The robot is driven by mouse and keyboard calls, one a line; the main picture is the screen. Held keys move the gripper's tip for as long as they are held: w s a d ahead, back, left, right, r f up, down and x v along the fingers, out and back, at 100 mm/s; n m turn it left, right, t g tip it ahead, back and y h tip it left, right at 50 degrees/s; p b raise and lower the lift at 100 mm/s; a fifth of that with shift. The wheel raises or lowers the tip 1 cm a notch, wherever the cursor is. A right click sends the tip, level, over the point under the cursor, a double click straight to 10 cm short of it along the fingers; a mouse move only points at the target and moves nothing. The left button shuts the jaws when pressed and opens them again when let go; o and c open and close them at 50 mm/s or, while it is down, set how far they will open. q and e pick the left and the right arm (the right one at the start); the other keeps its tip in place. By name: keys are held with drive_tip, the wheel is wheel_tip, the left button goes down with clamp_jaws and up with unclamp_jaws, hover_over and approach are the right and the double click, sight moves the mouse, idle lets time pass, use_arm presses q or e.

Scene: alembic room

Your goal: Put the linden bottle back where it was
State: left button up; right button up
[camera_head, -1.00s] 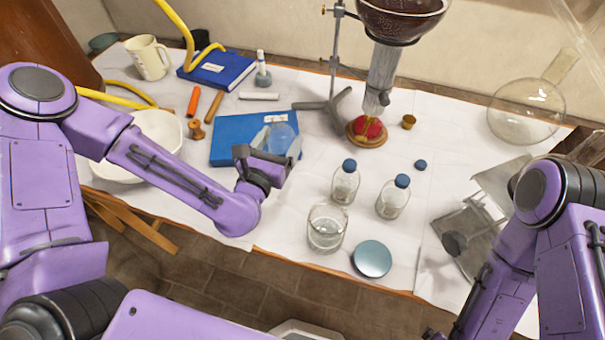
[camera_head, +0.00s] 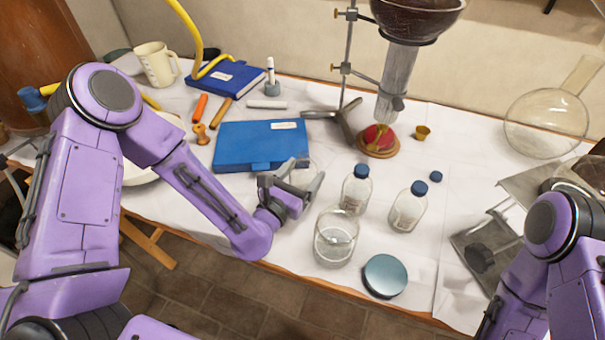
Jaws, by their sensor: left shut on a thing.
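My left gripper (camera_head: 296,188) is shut on a clear glass thing (camera_head: 304,174), just off the front right corner of a blue box or book. The glass is mostly hidden by the fingers, and I cannot read a label or tell its full shape.
An open glass jar (camera_head: 336,243) and a round blue-grey lid (camera_head: 385,277) stand near the front edge. A loose blue cap (camera_head: 436,176) lies behind the right bottle. The blue box (camera_head: 250,147), stand base (camera_head: 340,120) and red item on a wooden disc (camera_head: 378,140) lie behind.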

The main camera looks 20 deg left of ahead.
sight(296, 184)
use_arm(q)
drive_tip(key=shift+f+b, duration=0.25)
drive_tip(key=shift+b, duration=0.05)
drive_tip(key=o, duration=1.4)
drive_tip(key=shift+c, duration=0.2)
drive_tip(key=shift+r+p, duration=0.3)
drive_tip(key=shift+p, duration=0.05)
drive_tip(key=b+v, duration=0.1)
drive_tip(key=v, duration=0.4)
drive_tip(key=shift+s+f+b, duration=0.1)
drive_tip(key=shift+f+b, duration=0.15)
drive_tip(key=shift+b, duration=0.15)
drive_tip(key=p+v, duration=0.1)
drive_tip(key=v, duration=0.1)
drive_tip(key=p+v, duration=0.2)
drive_tip(key=r+p+v, duration=0.1)
drive_tip(key=p+v, duration=0.1)
drive_tip(key=shift+s, duration=0.15)
drive_tip(key=shift+s+a+f, duration=0.1)
drive_tip(key=shift+s+f, duration=0.05)
drive_tip(key=shift+s, duration=0.1)
drive_tip(key=shift+f, duration=0.1)
